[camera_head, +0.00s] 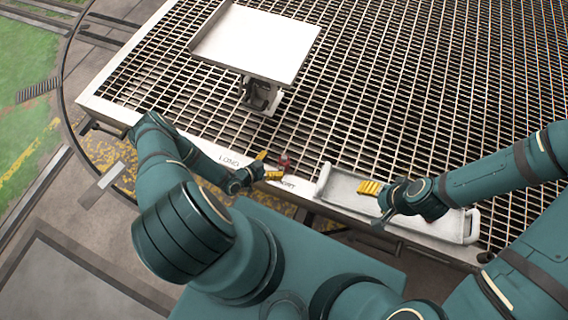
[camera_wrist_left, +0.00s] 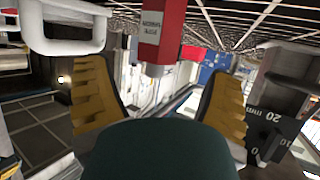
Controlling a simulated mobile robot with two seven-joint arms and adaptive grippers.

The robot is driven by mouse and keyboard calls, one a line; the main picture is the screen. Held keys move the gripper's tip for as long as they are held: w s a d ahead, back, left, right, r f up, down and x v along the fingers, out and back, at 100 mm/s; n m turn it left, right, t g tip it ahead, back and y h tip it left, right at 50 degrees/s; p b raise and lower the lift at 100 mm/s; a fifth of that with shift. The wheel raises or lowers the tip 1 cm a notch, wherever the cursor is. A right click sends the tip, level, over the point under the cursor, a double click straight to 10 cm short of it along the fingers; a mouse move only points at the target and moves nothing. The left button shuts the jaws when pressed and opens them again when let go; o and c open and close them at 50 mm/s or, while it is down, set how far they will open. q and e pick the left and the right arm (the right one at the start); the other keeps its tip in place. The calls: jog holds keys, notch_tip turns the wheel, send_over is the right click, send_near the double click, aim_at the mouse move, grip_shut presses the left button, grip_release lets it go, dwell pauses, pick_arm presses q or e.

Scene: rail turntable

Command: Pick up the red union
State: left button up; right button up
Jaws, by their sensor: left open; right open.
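The red union (camera_head: 284,163) stands on the near edge of the grating, between the LONG and SHORT labels. My left gripper (camera_head: 269,166) is open, its yellow fingers pointing toward the union from the left. In the left wrist view a red labelled body (camera_wrist_left: 163,32), which looks like the union, shows between and beyond the open fingers (camera_wrist_left: 160,95); I cannot tell whether they touch it. My right gripper (camera_head: 369,188) is open above the tray, with no object visible in it.
A white tray (camera_head: 345,196) with end handles lies right of the union along the near edge. A square white platform (camera_head: 255,42) on a bracket stands farther back. Much of the grating (camera_head: 420,90) is clear.

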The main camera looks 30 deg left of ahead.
aim_at(284, 160)
pick_arm(q)
jog(key=shift+b+x, duration=0.55)
jog(key=shift+x, duration=2.15)
jog(key=shift+d, duration=0.15)
jog(key=c, duration=1.4)
